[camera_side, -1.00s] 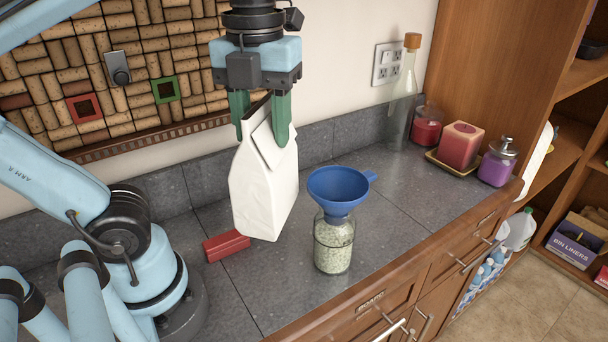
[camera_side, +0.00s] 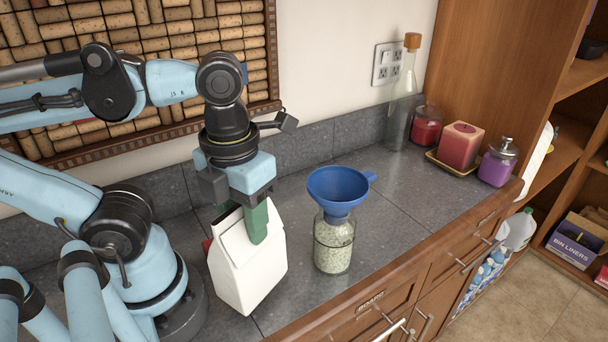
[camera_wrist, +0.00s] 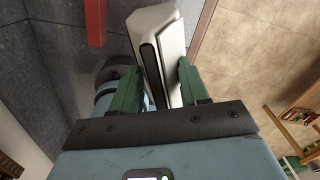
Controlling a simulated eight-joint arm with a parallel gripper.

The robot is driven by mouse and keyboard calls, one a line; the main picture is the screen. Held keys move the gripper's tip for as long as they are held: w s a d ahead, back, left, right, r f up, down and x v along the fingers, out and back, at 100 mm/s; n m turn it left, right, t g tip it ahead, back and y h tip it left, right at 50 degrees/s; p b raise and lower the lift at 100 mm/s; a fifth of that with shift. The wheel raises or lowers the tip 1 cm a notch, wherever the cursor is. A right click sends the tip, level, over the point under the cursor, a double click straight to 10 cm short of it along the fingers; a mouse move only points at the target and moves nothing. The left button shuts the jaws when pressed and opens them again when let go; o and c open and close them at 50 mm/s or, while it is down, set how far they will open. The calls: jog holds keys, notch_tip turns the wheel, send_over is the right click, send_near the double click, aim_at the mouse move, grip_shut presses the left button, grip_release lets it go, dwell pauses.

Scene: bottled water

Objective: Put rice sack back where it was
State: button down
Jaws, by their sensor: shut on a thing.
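The white rice sack (camera_side: 249,268) is at the front left of the counter in the side view, left of the jar. It leans a little, and I cannot tell whether its base touches the counter. My gripper (camera_side: 257,228) is shut on its folded top from above. In the wrist view the sack (camera_wrist: 158,35) sits between the green fingers of my gripper (camera_wrist: 160,85). The far finger is mostly hidden in the side view.
A glass jar of grains (camera_side: 333,247) with a blue funnel (camera_side: 338,187) stands close right of the sack. A red block (camera_wrist: 96,20) lies behind the sack, nearly hidden in the side view. Candles and a bottle (camera_side: 401,105) stand at the back right. The middle right counter is clear.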

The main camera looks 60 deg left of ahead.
jog(key=shift+f, duration=1.2)
jog(key=c, duration=0.6)
grip_release()
jog(key=shift+f, duration=0.1)
jog(key=shift+o, duration=0.2)
notch_tip(320, 180, up, 12)
jog(key=shift+r, duration=0.15)
notch_tip(320, 180, down, 12)
jog(key=shift+f, duration=0.1)
jog(key=shift+r, duration=0.7)
